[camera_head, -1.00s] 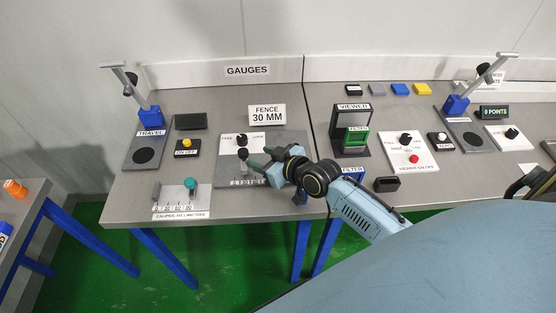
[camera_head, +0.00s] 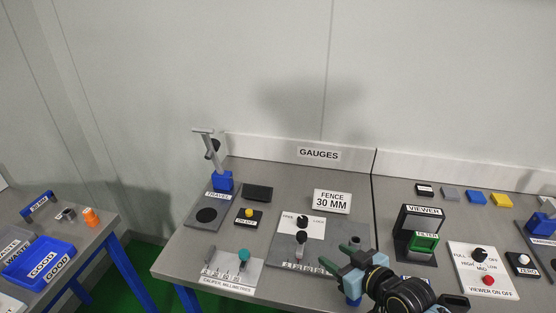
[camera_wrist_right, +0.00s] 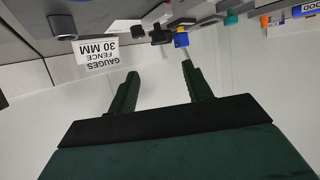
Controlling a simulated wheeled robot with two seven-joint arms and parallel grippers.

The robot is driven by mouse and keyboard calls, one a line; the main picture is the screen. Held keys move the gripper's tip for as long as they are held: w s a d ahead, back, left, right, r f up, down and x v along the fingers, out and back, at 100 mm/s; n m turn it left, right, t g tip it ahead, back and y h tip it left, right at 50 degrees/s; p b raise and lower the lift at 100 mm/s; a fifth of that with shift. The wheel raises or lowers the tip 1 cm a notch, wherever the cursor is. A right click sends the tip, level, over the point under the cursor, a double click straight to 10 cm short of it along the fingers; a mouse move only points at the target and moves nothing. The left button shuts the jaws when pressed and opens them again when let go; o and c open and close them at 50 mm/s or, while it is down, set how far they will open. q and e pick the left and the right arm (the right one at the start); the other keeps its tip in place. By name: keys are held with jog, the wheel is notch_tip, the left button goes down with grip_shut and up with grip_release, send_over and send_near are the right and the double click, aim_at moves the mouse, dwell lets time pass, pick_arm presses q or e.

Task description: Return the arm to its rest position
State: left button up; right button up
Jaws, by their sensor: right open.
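My right gripper (camera_head: 338,258) is in the lower middle of the head view, over the front of the gauges table (camera_head: 180,262), beside the fence plate. Its two dark green fingers stand apart with nothing between them, as the right wrist view also shows (camera_wrist_right: 160,88). My right arm comes in from the bottom of the head view. The fence plate (camera_head: 290,257) with its black knobs lies just left of the gripper; I cannot tell whether they touch. My left gripper does not show.
A FENCE 30 MM sign (camera_head: 332,202) stands behind the gripper. The caliper block (camera_head: 232,270) is to the left and the viewer (camera_head: 418,232) to the right. A blue bin (camera_head: 40,264) is on the left table. The space above the gauges table is clear.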

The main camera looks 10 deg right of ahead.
jog(key=s+a+f+m+g+h, duration=0.15)
jog(key=s+g, duration=0.35)
jog(key=s, duration=0.6)
jog(key=s+a+g+h, duration=0.2)
jog(key=s+g, duration=0.2)
jog(key=s, duration=0.6)
notch_tip(320, 180, down, 29)
jog(key=s+g+b, duration=0.2)
jog(key=s+b, duration=0.1)
jog(key=b, duration=0.1)
jog(key=s+d+f+b, duration=0.3)
jog(key=s+f+b, duration=0.1)
jog(key=s+f, duration=1.2)
notch_tip(320, 180, down, 3)
jog(key=shift+d+r+g+h, duration=0.1)
jog(key=shift+d+g+h, duration=0.05)
jog(key=shift+g+h, duration=0.25)
jog(key=shift+c, duration=0.3)
